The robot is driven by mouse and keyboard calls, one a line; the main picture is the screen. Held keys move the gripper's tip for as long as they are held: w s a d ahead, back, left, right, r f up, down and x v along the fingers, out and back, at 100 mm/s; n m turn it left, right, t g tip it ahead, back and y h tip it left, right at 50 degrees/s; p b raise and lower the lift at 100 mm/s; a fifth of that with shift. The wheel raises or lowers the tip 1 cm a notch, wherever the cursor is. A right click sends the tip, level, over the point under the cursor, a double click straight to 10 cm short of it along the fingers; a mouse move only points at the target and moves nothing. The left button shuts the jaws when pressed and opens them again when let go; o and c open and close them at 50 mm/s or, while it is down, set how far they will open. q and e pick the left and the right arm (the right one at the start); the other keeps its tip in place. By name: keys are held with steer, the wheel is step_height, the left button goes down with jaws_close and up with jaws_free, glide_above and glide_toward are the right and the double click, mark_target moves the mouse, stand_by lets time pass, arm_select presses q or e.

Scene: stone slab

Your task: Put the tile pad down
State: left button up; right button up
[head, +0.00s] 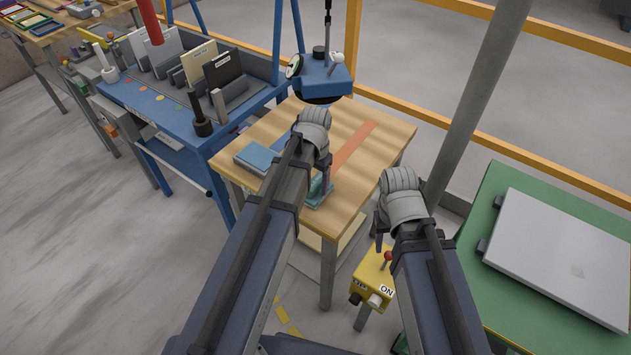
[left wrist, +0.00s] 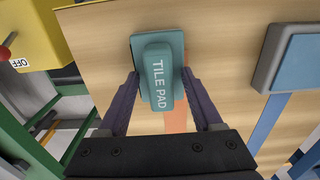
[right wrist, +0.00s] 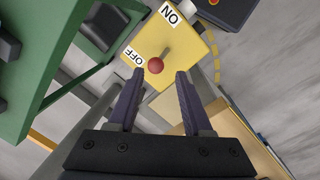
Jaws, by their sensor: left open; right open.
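The teal tile pad (head: 319,193) is on the wooden table near its front edge, partly hidden by my left arm. In the left wrist view its raised handle (left wrist: 160,82) bears the words TILE PAD. My left gripper (head: 325,178) is open; its fingers (left wrist: 160,76) are on either side of the handle, with small gaps visible. My right gripper (head: 382,235) is open and empty. In the right wrist view its fingertips (right wrist: 158,74) are near the red-knobbed lever (right wrist: 156,66) of a yellow ON/OFF box.
The wooden table (head: 385,138) has an orange-red strip (head: 350,150) and a blue-topped block (head: 258,158). The yellow box (head: 372,281) stands by its front right corner. A blue hanging device (head: 322,75) is at the back. A green table (head: 490,215) with a grey panel is right.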

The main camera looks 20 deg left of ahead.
mark_target(315, 181)
arm_select(q)
steer(key=shift+r, duration=0.1)
arm_select(e)
steer(key=shift+r, duration=0.1)
arm_select(q)
step_height(315, 181, up, 12)
steer(key=p, duration=1.2)
steer(key=s+d+y, duration=0.1)
steer(key=s+d, duration=0.9)
steer(key=s, duration=0.4)
steer(key=shift+s+d, duration=0.15)
steer(key=shift+d, duration=0.1)
arm_select(e)
step_height(315, 181, up, 12)
arm_select(q)
steer(key=shift+a+r, duration=0.1)
arm_select(e)
steer(key=shift+a, duration=0.1)
